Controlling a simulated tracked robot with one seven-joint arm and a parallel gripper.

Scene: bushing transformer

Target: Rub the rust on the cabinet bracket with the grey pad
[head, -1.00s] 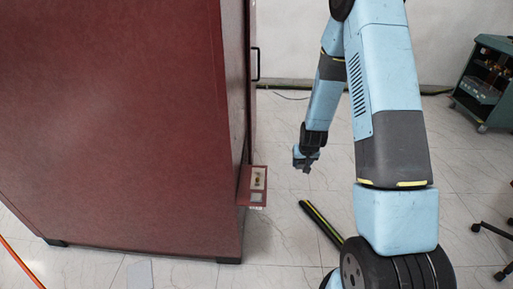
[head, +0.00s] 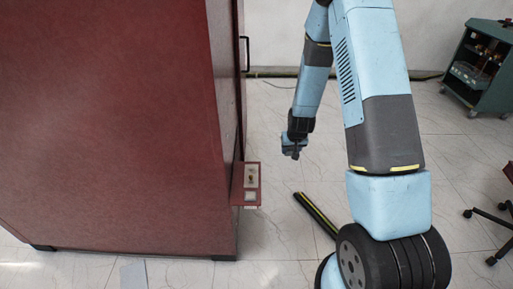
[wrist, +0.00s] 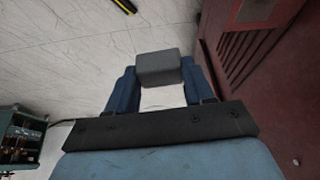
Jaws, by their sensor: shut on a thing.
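The cabinet bracket (head: 237,199) is a small dark red shelf jutting from the right side of the red cabinet (head: 110,120). A pale plate with a small brownish patch (head: 251,178) lies on it, with a whitish square (head: 250,196) in front. My gripper (head: 291,154) is above the floor, to the right of and beyond the bracket, apart from it. In the wrist view my gripper (wrist: 158,80) is shut on the grey pad (wrist: 158,66), a block between blue fingers. Part of the bracket (wrist: 285,10) shows at the top right there.
A black and yellow strip (head: 316,215) lies on the floor right of the bracket. A green cart (head: 482,65) stands at the far right, with a chair base (head: 490,215) nearer. The cabinet side with vents (wrist: 245,50) is close right of my gripper.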

